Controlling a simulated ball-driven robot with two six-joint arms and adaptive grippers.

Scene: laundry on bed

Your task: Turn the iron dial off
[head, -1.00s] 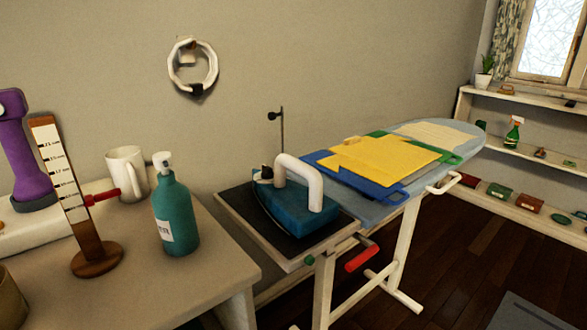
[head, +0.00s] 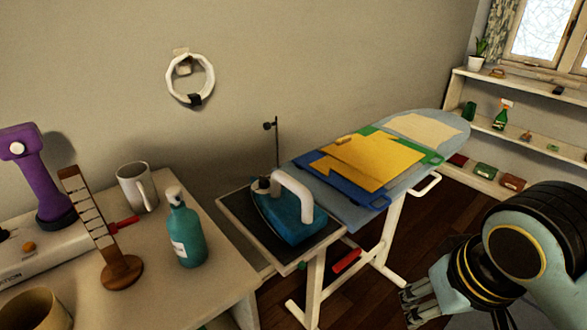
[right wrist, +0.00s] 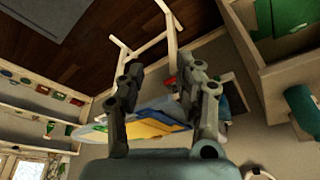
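The blue iron (head: 290,218) with a white handle (head: 296,190) rests on a dark pad (head: 240,214) at the near end of the ironing board in the head view. A small dark and white part (head: 262,184) shows at its left end; I cannot tell whether this is the dial, and no dial setting is readable. My right gripper (head: 418,302) is at the lower right, well apart from the iron. In the right wrist view its two fingers (right wrist: 165,75) are spread with nothing between them. My left gripper is out of view.
Folded yellow, blue and green cloths (head: 378,162) lie on the ironing board (head: 450,130). A teal bottle (head: 186,235), a mug (head: 136,188) and a wooden gauge (head: 100,235) stand on the left table. A thin post (head: 277,145) rises behind the iron. A red handle (head: 346,261) sits below the board.

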